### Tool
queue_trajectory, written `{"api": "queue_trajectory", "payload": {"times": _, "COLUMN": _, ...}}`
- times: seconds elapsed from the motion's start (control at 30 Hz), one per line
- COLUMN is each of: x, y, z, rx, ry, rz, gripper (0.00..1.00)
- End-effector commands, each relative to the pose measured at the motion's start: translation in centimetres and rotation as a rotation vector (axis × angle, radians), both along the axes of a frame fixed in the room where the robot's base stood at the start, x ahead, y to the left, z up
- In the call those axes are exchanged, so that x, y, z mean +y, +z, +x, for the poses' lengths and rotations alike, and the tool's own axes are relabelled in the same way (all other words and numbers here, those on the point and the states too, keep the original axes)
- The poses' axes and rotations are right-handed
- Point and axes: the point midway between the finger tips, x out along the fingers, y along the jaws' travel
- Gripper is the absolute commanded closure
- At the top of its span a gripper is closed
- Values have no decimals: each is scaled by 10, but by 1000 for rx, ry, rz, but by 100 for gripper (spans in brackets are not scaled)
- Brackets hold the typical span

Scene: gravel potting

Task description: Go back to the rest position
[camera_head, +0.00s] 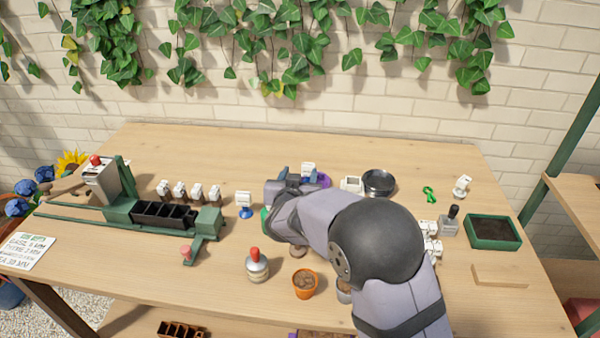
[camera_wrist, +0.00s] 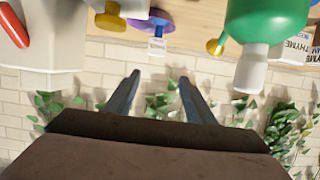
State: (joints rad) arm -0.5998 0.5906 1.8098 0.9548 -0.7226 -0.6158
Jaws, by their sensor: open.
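My gripper (camera_wrist: 159,78) shows in the wrist view with its two dark fingers spread apart and nothing between them. In the head view my arm reaches from the lower right to the middle of the wooden table (camera_head: 370,150). My gripper (camera_head: 297,174) there points toward the back wall, low over the table, and my own wrist partly hides it. A purple item (camera_head: 323,180) shows just beside it, mostly hidden.
A green rack with a black tray (camera_head: 165,214) stands at left. A red-topped bottle (camera_head: 257,265) and an orange pot (camera_head: 305,284) stand in front. A dark bowl (camera_head: 378,183) and a green planter (camera_head: 492,232) are at right. A large green object (camera_wrist: 262,30) looms close in the wrist view.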

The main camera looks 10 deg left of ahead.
Motion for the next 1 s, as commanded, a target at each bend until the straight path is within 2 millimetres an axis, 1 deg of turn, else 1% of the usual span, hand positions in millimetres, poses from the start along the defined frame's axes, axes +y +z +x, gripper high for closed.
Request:
{"api": "queue_trajectory", "payload": {"times": 0.17, "x": 0, "y": 1, "z": 0, "rx": 2, "ry": 2, "rz": 1, "gripper": 50}}
{"api": "queue_trajectory", "payload": {"times": 0.27, "x": -3, "y": 5, "z": -1, "rx": 20, "ry": 19, "rz": 7, "gripper": 50}}
{"api": "queue_trajectory", "payload": {"times": 0.37, "x": -9, "y": 12, "z": -6, "rx": 67, "ry": 59, "rz": 20, "gripper": 50}}
{"api": "queue_trajectory", "payload": {"times": 0.47, "x": -21, "y": 18, "z": -20, "rx": 154, "ry": 116, "rz": 36, "gripper": 50}}
{"api": "queue_trajectory", "payload": {"times": 0.53, "x": -33, "y": 20, "z": -37, "rx": 240, "ry": 161, "rz": 44, "gripper": 50}}
{"api": "queue_trajectory", "payload": {"times": 0.57, "x": -40, "y": 21, "z": -47, "rx": 284, "ry": 179, "rz": 45, "gripper": 50}}
{"api": "queue_trajectory", "payload": {"times": 0.67, "x": -68, "y": 20, "z": -90, "rx": 451, "ry": 223, "rz": 46, "gripper": 50}}
{"api": "queue_trajectory", "payload": {"times": 0.7, "x": -82, "y": 16, "z": -111, "rx": 527, "ry": 229, "rz": 43, "gripper": 50}}
{"api": "queue_trajectory", "payload": {"times": 0.77, "x": -108, "y": 9, "z": -144, "rx": 640, "ry": 219, "rz": 43, "gripper": 50}}
{"api": "queue_trajectory", "payload": {"times": 0.8, "x": -124, "y": 6, "z": -167, "rx": 711, "ry": 207, "rz": 41, "gripper": 50}}
{"api": "queue_trajectory", "payload": {"times": 0.87, "x": -146, "y": 2, "z": -200, "rx": 811, "ry": 186, "rz": 38, "gripper": 50}}
{"api": "queue_trajectory", "payload": {"times": 0.9, "x": -159, "y": 0, "z": -222, "rx": 875, "ry": 168, "rz": 35, "gripper": 50}}
{"api": "queue_trajectory", "payload": {"times": 0.97, "x": -178, "y": -2, "z": -253, "rx": 962, "ry": 141, "rz": 28, "gripper": 50}}
{"api": "queue_trajectory", "payload": {"times": 1.0, "x": -189, "y": -3, "z": -273, "rx": 1015, "ry": 121, "rz": 25, "gripper": 50}}
